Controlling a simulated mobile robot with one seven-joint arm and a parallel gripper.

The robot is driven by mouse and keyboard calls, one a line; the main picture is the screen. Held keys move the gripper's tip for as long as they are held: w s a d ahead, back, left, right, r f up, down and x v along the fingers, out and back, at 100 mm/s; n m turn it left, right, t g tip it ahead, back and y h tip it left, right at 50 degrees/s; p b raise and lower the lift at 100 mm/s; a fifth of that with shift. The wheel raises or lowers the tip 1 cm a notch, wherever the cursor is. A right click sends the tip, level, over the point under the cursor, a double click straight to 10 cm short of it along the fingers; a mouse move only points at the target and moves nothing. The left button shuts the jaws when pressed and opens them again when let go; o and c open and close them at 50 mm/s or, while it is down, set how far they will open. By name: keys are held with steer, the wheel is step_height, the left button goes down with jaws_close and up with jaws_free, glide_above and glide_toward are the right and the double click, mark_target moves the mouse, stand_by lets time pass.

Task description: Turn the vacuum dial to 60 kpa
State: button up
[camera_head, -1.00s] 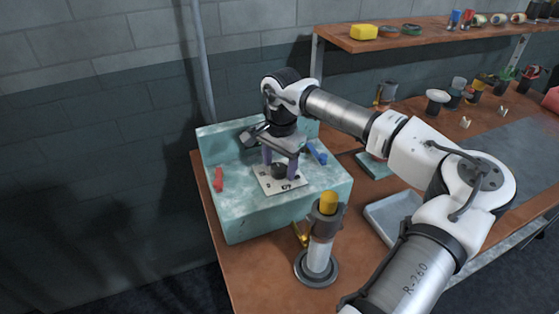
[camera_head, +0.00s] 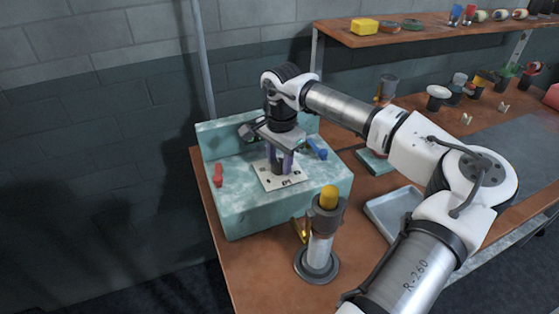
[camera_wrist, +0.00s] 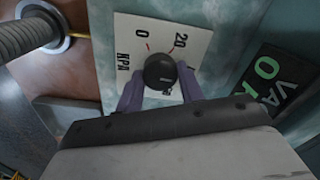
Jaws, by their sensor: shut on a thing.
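The vacuum dial (camera_wrist: 160,71) is a black round knob on a white plate (camera_wrist: 140,32) marked "KPA", with 0 and 20 legible in the wrist view. My gripper's purple fingers (camera_wrist: 160,92) are shut on the knob from both sides. In the head view my gripper (camera_head: 280,164) points down at the white plate (camera_head: 268,184) on the teal box (camera_head: 235,220), and its fingers hide most of the knob. Short red marks show on the plate near the 0 and the 20. The knob's exact setting cannot be read, and part of the scale is hidden.
A red lever (camera_head: 218,175) and a blue lever (camera_head: 317,148) sit on the teal box, either side of my gripper. A yellow-topped cylinder stand (camera_head: 319,248) stands in front. A grey tray (camera_head: 393,210) lies to the right. A dark sign (camera_wrist: 272,82) is beside the plate.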

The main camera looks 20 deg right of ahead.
mark_target(279, 164)
steer(key=m+b, duration=0.4)
steer(key=m, duration=0.1)
steer(key=shift+f, duration=0.15)
steer(key=m+b, duration=0.3)
steer(key=m, duration=0.2)
steer(key=shift+m, duration=0.4)
steer(key=shift+r+b, duration=0.2)
steer(key=shift+b, duration=0.1)
steer(key=o, duration=1)
steer(key=r, duration=0.7)
steer(key=r+b, duration=0.1)
steer(key=r, duration=0.5)
steer(key=shift+s+a+r, duration=0.15)
steer(key=shift+s+r, duration=0.05)
steer(key=shift+r, duration=0.2)
